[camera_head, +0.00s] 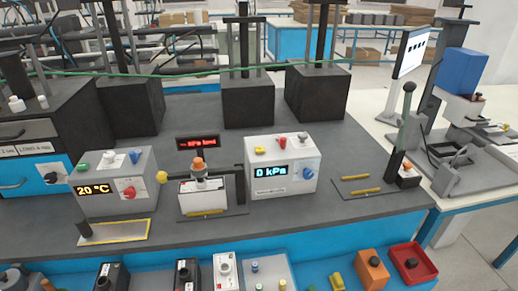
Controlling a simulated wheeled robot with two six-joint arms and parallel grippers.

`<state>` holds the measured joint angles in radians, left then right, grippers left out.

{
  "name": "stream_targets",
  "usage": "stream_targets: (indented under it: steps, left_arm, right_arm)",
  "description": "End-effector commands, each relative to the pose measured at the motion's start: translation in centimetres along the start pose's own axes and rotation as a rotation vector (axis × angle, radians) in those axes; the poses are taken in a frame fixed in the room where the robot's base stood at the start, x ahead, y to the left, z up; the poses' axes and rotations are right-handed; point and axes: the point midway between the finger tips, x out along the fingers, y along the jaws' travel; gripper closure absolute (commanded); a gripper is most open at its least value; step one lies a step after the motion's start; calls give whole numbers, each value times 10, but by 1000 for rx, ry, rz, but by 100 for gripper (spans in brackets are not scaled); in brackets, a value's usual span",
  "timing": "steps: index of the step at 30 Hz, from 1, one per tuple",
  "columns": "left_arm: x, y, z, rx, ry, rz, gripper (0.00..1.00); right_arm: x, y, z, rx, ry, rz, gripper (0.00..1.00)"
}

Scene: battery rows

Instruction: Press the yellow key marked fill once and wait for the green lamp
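A white box (262,191) with a display reading 0 kPa stands near the middle of the dark bench. A small yellow piece (260,150) sits on its top left, beside a red one (282,142). No marking is readable on the yellow piece, so I cannot tell whether it is the fill key. A blue knob (308,174) is on the box's front. A grey box (118,190) reading 20 °C stands at left, with a green piece (83,168) on top; I cannot tell whether this is a lamp. Neither of my grippers is in view.
Between the boxes stands a small fixture (203,193) with an orange knob, a yellow ball (162,177) and a red display (198,142). Trays, including a red one (412,262), line the front. Dark blocks (248,100) stand behind.

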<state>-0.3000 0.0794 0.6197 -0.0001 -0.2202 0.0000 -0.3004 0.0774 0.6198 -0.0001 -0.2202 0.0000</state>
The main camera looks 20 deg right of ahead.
Motion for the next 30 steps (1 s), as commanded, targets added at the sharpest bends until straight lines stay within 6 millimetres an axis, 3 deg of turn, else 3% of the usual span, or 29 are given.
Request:
stream_targets:
  steps: [1, 8, 30]
  left_arm:
    - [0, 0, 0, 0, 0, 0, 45]
    - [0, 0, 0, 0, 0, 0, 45]
    - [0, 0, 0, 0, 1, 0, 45]
  right_arm:
    - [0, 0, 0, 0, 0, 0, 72]
    - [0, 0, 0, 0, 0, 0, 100]
    - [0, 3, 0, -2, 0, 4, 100]
